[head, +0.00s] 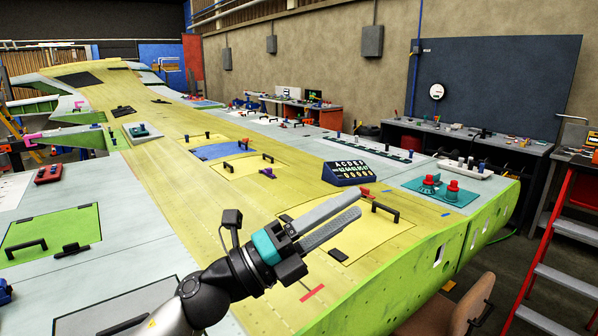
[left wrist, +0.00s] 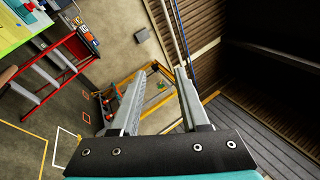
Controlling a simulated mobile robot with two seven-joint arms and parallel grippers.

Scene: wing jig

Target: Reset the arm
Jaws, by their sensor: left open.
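My left gripper (head: 335,218) is in the head view at the lower middle, raised over the yellow-green wing panel (head: 190,185). Its two grey fingers point to the upper right and stand apart with nothing between them. In the left wrist view the same gripper (left wrist: 158,85) shows its two fingers apart, with only distant floor and wall behind them. A teal band and a black wrist joint sit behind the fingers. My right gripper is not in either view.
Workbenches (head: 465,145) line the back wall.

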